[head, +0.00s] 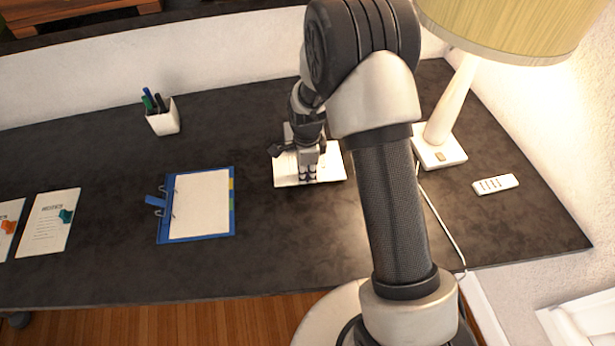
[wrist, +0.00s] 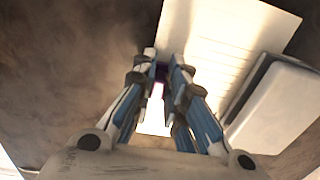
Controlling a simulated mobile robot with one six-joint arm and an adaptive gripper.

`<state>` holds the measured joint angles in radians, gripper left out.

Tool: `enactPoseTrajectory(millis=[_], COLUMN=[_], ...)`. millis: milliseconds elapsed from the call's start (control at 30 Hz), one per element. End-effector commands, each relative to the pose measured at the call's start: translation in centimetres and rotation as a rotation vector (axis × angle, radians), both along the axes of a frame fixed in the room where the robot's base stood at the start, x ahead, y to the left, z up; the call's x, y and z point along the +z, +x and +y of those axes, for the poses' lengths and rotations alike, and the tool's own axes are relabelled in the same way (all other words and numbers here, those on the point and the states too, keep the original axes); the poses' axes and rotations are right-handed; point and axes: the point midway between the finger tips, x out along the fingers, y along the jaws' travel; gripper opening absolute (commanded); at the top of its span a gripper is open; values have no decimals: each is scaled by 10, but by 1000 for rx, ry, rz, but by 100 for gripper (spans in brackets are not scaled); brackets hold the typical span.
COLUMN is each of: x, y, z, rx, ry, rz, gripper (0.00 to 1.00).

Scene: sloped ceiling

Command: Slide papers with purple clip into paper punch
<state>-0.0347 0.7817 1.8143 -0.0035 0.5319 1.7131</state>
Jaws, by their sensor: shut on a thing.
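The white lined papers (head: 334,167) lie at the middle of the dark desk, under my gripper (head: 308,177). In the wrist view the papers (wrist: 232,35) extend from between the fingertips toward the upper right. A small purple patch, the clip (wrist: 161,72), shows between the fingers of my gripper (wrist: 162,70), which is shut on it. A grey-white block that looks like the paper punch (wrist: 275,105) is beside the papers on the right in the wrist view. In the head view my arm and gripper hide most of that spot. Whether the papers touch the punch cannot be told.
A blue ring binder (head: 234,205) lies left of the papers. Two clipped paper sets, orange (head: 8,225) and teal (head: 66,216), lie at far left. A pen cup (head: 163,120) stands behind. A lamp (head: 440,150), its cord and a remote (head: 495,184) are at right.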

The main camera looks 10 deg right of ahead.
Motion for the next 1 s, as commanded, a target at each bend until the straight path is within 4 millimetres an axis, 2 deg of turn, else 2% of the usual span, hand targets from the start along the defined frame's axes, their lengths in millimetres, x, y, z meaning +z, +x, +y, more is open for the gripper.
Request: enactPoseTrajectory(millis=[600, 1000], x=[-1, -1], y=[35, 41], z=[-4, -4], rx=[0, 0], ry=[0, 0], rz=[0, 0], gripper=[0, 0])
